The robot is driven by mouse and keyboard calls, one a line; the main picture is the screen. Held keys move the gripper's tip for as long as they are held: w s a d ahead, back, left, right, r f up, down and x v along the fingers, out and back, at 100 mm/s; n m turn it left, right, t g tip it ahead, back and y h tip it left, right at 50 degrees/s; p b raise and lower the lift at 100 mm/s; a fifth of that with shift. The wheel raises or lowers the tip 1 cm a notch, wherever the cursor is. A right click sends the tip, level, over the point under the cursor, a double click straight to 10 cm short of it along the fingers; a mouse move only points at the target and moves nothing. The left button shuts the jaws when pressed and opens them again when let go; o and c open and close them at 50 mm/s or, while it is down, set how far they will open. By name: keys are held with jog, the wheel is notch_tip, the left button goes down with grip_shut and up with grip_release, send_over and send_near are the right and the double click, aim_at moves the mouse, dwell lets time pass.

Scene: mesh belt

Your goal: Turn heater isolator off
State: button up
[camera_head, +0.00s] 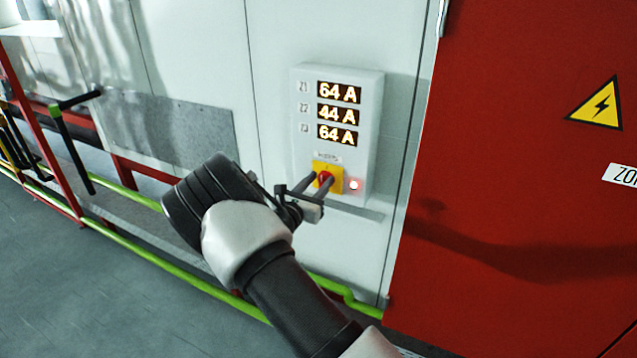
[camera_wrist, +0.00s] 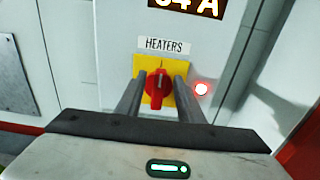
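The heater isolator is a red rotary knob (camera_wrist: 158,88) on a yellow plate (camera_wrist: 177,68), under a "HEATERS" label (camera_wrist: 165,45). In the wrist view its handle points up and down. In the head view the knob (camera_head: 326,178) is partly hidden by my fingers. My gripper (camera_head: 315,188) is in front of the panel. Its two fingers reach to either side of the knob, with a visible gap to it in the wrist view (camera_wrist: 158,95). The fingers are apart. A red lamp (camera_wrist: 202,88) glows to the right of the plate.
The white panel box (camera_head: 367,120) shows 64 A, 44 A and 64 A on its displays. A red cabinet (camera_head: 500,200) with a yellow warning triangle stands to the right. A green rail (camera_head: 130,250) runs low along the wall, and a black-handled green lever (camera_head: 60,112) is at left.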

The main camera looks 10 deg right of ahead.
jog(key=shift+c, duration=0.4)
grip_shut()
jog(key=shift+a+n, duration=0.1)
jog(key=shift+n, duration=0.2)
jog(key=shift+w+a+f+n+p, duration=0.3)
jog(key=shift+n+p, duration=0.5)
jog(key=shift+n, duration=2.05)
jog(key=shift+w+a+f+n+p, duration=0.1)
jog(key=shift+a+f+n+p, duration=0.35)
jog(key=shift+n, duration=2.45)
jog(key=shift+w+a+f+n+p, duration=0.1)
jog(key=shift+w+f+n+p, duration=0.2)
jog(key=shift+n+p, duration=1.7)
jog(key=shift+s+d+n+b, duration=0.1)
jog(key=shift+n+b, duration=0.75)
jog(key=shift+n, duration=0.2)
jog(key=shift+f, duration=0.1)
